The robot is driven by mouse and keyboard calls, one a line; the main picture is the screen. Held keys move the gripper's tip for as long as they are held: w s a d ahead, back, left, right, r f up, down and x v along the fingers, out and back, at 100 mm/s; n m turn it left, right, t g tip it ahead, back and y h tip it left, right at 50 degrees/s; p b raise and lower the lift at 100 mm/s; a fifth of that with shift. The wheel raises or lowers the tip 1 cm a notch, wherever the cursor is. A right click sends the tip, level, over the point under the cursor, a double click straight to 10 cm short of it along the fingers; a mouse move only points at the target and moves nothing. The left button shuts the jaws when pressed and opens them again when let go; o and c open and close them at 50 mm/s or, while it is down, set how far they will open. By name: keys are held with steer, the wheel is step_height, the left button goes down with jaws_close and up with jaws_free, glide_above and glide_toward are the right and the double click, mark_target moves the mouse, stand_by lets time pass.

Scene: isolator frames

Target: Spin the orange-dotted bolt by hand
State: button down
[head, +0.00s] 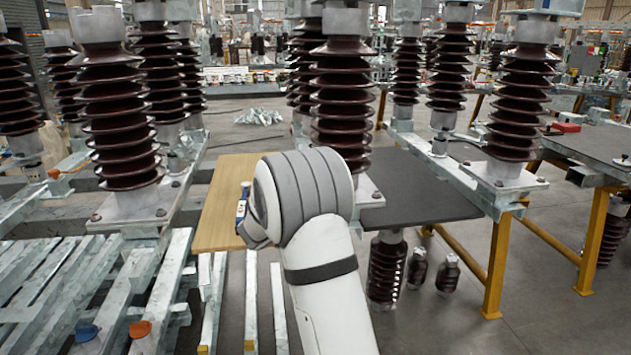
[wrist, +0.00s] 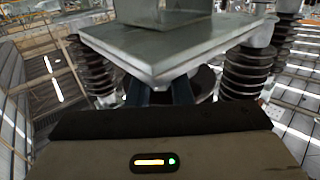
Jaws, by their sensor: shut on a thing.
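In the wrist view my gripper (wrist: 160,92) reaches under the edge of a grey steel base plate (wrist: 150,62). Its two dark bluish fingers show just below the plate, and their tips are hidden. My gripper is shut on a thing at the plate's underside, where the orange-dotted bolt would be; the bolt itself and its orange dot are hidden. In the head view my white arm covers the middle and hides the gripper's fingers.
Brown ribbed insulators (head: 115,125) stand on steel frames left and right, with another (head: 342,100) just behind my arm. A wooden board (head: 225,195) and a dark tabletop (head: 425,188) flank the arm. Orange (head: 140,328) and blue (head: 87,333) caps sit on the frame at lower left.

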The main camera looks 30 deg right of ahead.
steer(key=m+g+p, duration=0.1)
steer(key=g, duration=0.1)
steer(key=m+g+h+p, duration=0.1)
steer(key=g+p, duration=0.1)
steer(key=m+g+p, duration=0.1)
steer(key=shift+w+r+m+g+h, duration=0.1)
steer(key=shift+r+m+g+h, duration=0.2)
steer(key=shift+m+g, duration=0.1)
steer(key=m+g+p, duration=0.1)
steer(key=g+p, duration=0.1)
steer(key=m+g+p, duration=0.1)
steer(key=m+g, duration=0.1)
steer(key=g, duration=0.1)
steer(key=shift+m+g+p, duration=0.3)
steer(key=shift+p, duration=0.05)
steer(key=m+g+y+p, duration=0.1)
steer(key=m+g+p, duration=0.1)
steer(key=g+p, duration=0.1)
steer(key=shift+y, duration=0.3)
steer(key=m+g+y+p, duration=0.1)
steer(key=g+p, duration=0.1)
steer(key=p, duration=0.1)
steer(key=shift+m+g, duration=0.3)
steer(key=shift+m, duration=0.1)
steer(key=shift+f, duration=0.1)
steer(key=c, duration=1.3)
jaws_free()
steer(key=shift+f, duration=0.15)
steer(key=shift+c, duration=0.2)
